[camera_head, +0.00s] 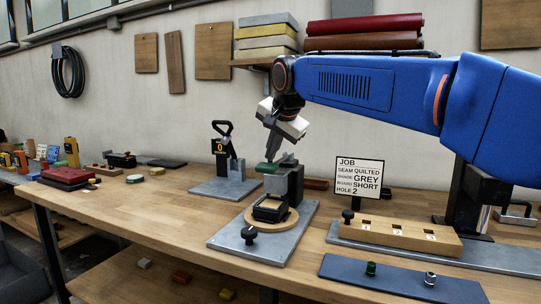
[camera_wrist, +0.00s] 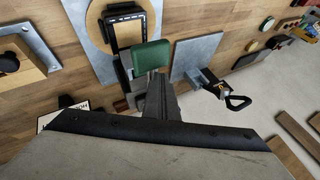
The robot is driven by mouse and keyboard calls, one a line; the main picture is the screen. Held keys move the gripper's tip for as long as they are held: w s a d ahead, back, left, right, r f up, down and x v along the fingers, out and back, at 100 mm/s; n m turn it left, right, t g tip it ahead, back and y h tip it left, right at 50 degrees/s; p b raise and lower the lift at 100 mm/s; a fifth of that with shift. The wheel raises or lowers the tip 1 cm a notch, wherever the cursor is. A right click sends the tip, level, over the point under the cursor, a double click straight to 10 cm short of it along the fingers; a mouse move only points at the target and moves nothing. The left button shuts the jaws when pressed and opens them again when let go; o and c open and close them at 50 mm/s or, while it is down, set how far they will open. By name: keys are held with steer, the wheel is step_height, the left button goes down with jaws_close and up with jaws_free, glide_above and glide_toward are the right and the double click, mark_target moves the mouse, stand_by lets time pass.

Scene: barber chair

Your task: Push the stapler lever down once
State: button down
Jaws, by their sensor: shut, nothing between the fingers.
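A dark upright device with a green pad (camera_head: 267,168) on top stands on a grey plate (camera_head: 228,240); I take the pad for the stapler lever's end. The green pad (camera_wrist: 151,56) also shows in the wrist view, just ahead of my fingertips. My gripper (camera_head: 270,152) is shut and empty, pointing down just above the pad; I cannot tell whether it touches. In the wrist view the closed fingers (camera_wrist: 156,84) partly cover the device's post. A round wooden disc (camera_head: 285,222) with a black frame (camera_head: 270,209) lies in front of the post.
Behind on the left, a second plate (camera_head: 226,188) bears a device with a black loop handle (camera_head: 222,128) and a counter reading 0. A job sign (camera_head: 362,178), a wooden hole block (camera_head: 405,234) and a dark mat (camera_head: 395,280) are on the right.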

steer(key=shift+w+r, duration=0.15)
steer(key=shift+r, duration=0.8)
steer(key=shift+w+r, duration=0.1)
steer(key=shift+r, duration=0.85)
steer(key=shift+w+d+r, duration=0.1)
steer(key=shift+w+r, duration=0.1)
steer(key=shift+r, duration=1.05)
steer(key=shift+w+d+r, duration=0.1)
steer(key=shift+w+r, duration=0.1)
steer(key=shift+r, duration=1)
